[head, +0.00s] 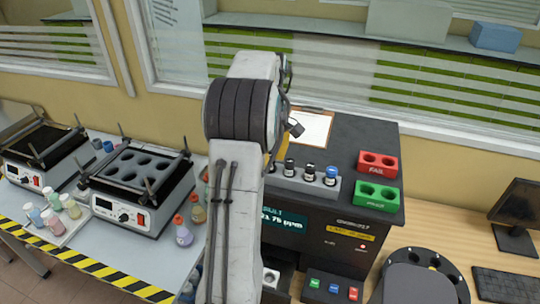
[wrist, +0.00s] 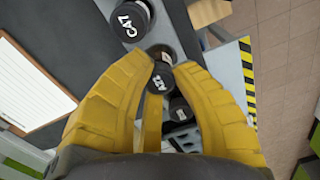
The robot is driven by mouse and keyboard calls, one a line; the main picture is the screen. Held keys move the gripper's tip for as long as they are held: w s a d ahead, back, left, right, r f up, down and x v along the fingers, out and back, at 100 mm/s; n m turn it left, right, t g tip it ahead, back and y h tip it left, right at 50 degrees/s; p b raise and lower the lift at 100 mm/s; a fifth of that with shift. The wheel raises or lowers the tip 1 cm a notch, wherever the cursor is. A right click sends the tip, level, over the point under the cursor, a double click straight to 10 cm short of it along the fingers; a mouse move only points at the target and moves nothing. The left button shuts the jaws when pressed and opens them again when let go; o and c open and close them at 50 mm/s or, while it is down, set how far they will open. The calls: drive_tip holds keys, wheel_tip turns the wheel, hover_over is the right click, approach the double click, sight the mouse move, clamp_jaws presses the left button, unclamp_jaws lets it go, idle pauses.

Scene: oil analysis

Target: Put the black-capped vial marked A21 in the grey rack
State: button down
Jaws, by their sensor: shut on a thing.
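My gripper (wrist: 166,66) is shut on a black-capped vial (wrist: 158,80) in the wrist view. Its white marking starts with A, but the rest is too small to read surely. The grey rack (wrist: 170,28) lies beneath. I cannot tell whether the held vial is seated in a hole or just above one. A black-capped vial marked CA7 (wrist: 128,18) stands beside it, and another black cap (wrist: 180,108) shows between the fingers. In the head view my arm hides most of the gripper and the left of the grey rack (head: 318,190).
A blue-capped vial (head: 331,174) stands at the rack's right end. The red FAIL block (head: 377,164) and green PASS block (head: 376,195) are to the right on the dark analyser (head: 345,150). A clipboard (head: 312,128) lies behind. A heating block (head: 135,190) stands left.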

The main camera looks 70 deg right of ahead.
drive_tip(key=shift+f, duration=0.15)
drive_tip(key=shift+f, duration=0.1)
drive_tip(key=c, duration=1.4)
unclamp_jaws()
wheel_tip(320, 180, up, 12)
